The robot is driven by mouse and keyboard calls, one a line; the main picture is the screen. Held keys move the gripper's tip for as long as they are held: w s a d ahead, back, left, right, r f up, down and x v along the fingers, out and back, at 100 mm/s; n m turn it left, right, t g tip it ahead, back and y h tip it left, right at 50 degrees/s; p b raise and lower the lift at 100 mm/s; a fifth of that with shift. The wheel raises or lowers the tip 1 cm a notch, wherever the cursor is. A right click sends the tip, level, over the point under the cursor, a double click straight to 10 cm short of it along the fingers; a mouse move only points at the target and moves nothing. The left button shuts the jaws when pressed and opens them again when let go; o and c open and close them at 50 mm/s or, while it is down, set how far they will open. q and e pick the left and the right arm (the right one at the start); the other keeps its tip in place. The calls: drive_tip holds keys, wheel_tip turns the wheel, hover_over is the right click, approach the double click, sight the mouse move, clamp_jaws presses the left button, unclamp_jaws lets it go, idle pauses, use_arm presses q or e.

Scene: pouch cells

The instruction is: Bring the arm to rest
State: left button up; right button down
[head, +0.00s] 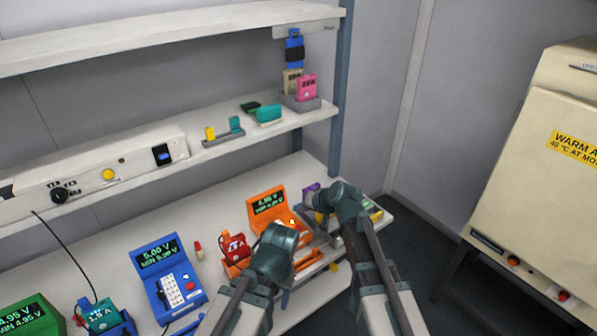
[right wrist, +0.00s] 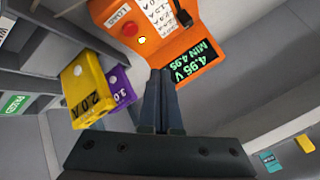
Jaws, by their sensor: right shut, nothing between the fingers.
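My right gripper (right wrist: 160,88) shows in the right wrist view with its two dark fingers together and nothing between them. Its tips are in front of the orange tester (right wrist: 185,40), which reads 4.95 V; I cannot tell whether they touch. In the head view my right arm reaches over the right end of the bench, and its fingers are hard to make out there. My left arm reaches in front of the orange tester (head: 268,204); I cannot make out its gripper. A yellow 2.0 A cell (right wrist: 85,92) and a purple cell (right wrist: 118,90) are beside the right fingers.
A blue tester (head: 168,272) and a green tester (head: 28,315) stand left on the bench. A red cell (head: 236,247) is near my left arm. The shelf (head: 225,150) above holds small cells. A cream cabinet (head: 525,190) stands at the right, beyond a floor gap.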

drive_tip(key=s+f+g, duration=0.1)
drive_tip(key=s, duration=0.3)
drive_tip(key=s+f+n+g+h, duration=0.1)
drive_tip(key=s+f, duration=0.1)
drive_tip(key=s, duration=0.1)
drive_tip(key=s+f+n+g+h, duration=0.1)
drive_tip(key=s, duration=0.3)
drive_tip(key=shift+s+a+f, duration=0.25)
drive_tip(key=shift+s, duration=0.05)
drive_tip(key=s+d+f+n+g+h, duration=0.1)
drive_tip(key=s+d+g+h, duration=0.1)
drive_tip(key=s, duration=0.5)
drive_tip(key=s+d+f+n+g+h, duration=0.1)
drive_tip(key=s+d+g+h, duration=0.1)
drive_tip(key=s, duration=0.5)
drive_tip(key=shift+d+h, duration=0.8)
drive_tip(key=shift+d, duration=0.2)
